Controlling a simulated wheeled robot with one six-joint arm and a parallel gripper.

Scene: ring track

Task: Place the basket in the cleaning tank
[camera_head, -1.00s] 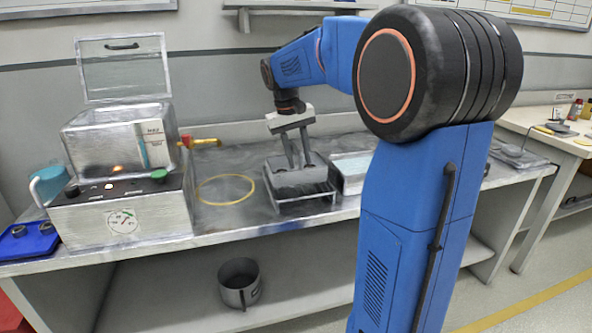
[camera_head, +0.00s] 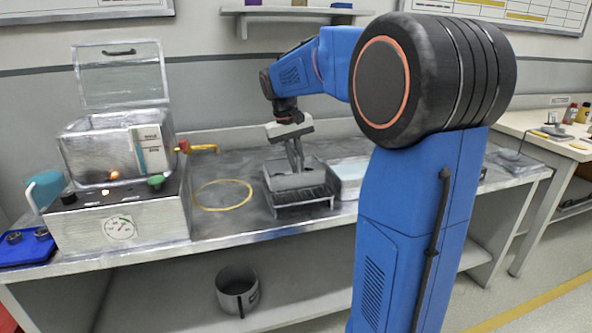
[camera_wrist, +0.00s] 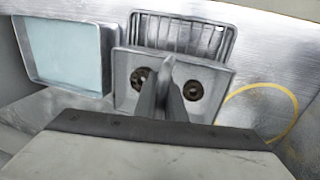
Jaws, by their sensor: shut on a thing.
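The basket (camera_head: 288,181) is a small grey metal box at the dark drip rack (camera_head: 304,201) on the bench. In the wrist view the basket (camera_wrist: 207,72) holds two dark round parts, one on each side of my fingers. My gripper (camera_head: 298,166) reaches down into it with fingers close together; it also shows in the wrist view (camera_wrist: 169,75). It is shut on the basket's middle, but the fingers hide the gripped part. I cannot tell whether the basket still touches the rack. The cleaning tank (camera_head: 88,155) stands at the left, its clear lid (camera_head: 120,78) raised.
A tray of pale liquid (camera_wrist: 66,55) is beside the rack. A yellow ring (camera_head: 223,195) lies on the bench between tank and rack. A brass tap (camera_head: 203,149) is behind it. A blue tray (camera_head: 25,249) is far left, and a pot (camera_head: 238,290) sits on the lower shelf.

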